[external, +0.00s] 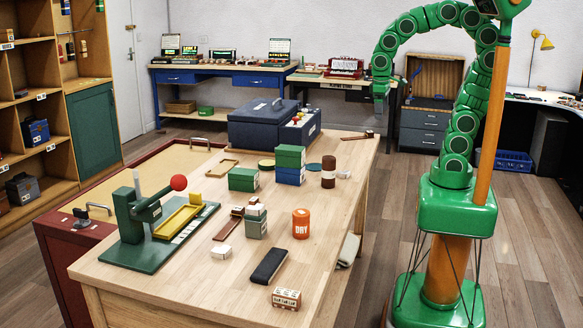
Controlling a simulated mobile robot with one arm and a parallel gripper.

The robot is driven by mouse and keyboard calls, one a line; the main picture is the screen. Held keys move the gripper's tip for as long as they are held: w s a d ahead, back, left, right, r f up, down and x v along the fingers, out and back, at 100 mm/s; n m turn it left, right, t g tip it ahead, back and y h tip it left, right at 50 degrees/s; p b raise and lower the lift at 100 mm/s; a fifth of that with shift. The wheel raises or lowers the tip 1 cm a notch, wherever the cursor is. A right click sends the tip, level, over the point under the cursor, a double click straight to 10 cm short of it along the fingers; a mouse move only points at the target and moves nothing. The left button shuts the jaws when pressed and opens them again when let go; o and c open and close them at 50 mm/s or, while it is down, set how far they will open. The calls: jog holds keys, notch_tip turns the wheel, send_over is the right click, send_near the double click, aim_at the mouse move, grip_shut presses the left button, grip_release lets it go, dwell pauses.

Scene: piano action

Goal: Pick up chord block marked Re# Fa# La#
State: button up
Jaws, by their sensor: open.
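A small cream and red-brown block (286,298) lies at the near right corner of the table. It bears a line of lettering on its front, too small to read surely, so I cannot confirm that it is the Re# Fa# La# block. My gripper (379,108) hangs pointing down at the end of my green arm, high and well apart from this block. It is open, and nothing shows between its fingers.
On the wooden table (155,275), a black oblong case (269,266) lies just behind the block. An orange tin marked DRY (300,223), green and blue boxes (290,166) and a green press with a red knob (150,215) stand farther off.

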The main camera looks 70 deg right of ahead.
jog(key=w+a+r+n+t+h, duration=0.15)
jog(key=w+n+t, duration=0.4)
jog(key=w, duration=1.05)
jog(key=w+a+r+n+t+h, duration=0.1)
jog(key=w+a+n+t+h, duration=0.15)
jog(key=w+n, duration=0.9)
jog(key=w+a+f+n+t+y, duration=0.25)
jog(key=w+a+n, duration=0.45)
jog(key=a, duration=0.5)
jog(key=w+a+f+n+t+y, duration=0.25)
jog(key=w+a+n+y, duration=0.2)
jog(key=w+a, duration=0.6)
jog(key=s+a+f+n+g+y, duration=0.1)
jog(key=a+f+n+y, duration=0.2)
jog(key=a, duration=0.6)
jog(key=s+a+f+n+y, duration=0.1)
jog(key=s+a+f+n, duration=0.15)
jog(key=a+n, duration=0.5)
jog(key=n+g+y, duration=0.8)
jog(key=n+g, duration=0.3)
jog(key=n, duration=0.5)
send_near(287, 290)
jog(key=x, duration=0.3)
jog(key=shift+a, duration=0.1)
jog(key=shift+x, duration=0.95)
jog(key=shift+a+f, duration=0.1)
jog(key=shift+a, duration=0.1)
